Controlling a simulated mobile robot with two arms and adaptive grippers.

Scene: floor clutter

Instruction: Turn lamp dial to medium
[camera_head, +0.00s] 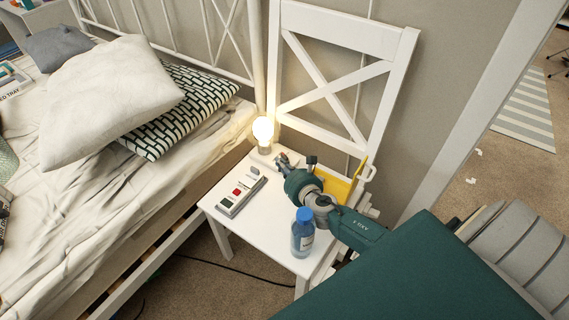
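The lamp (263,131) has a lit, bare round bulb and stands at the back left of the white chair seat, against the backrest. Its pale base (262,158) shows only in part, and I cannot make out the dial or its setting. My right gripper (283,160) reaches in from the right, low over the seat, with its tips at or close to the right side of the lamp base. Whether it touches is unclear. Its fingers are small and overlap the lamp base, so their opening is unclear. My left gripper is not in view.
On the white chair (258,237) are a grey box with a red button (241,193), a blue-capped bottle (303,238) below my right wrist, and a yellow item (334,187) behind it. The bed (110,190) is at left. A dark cable (225,264) lies on the carpet.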

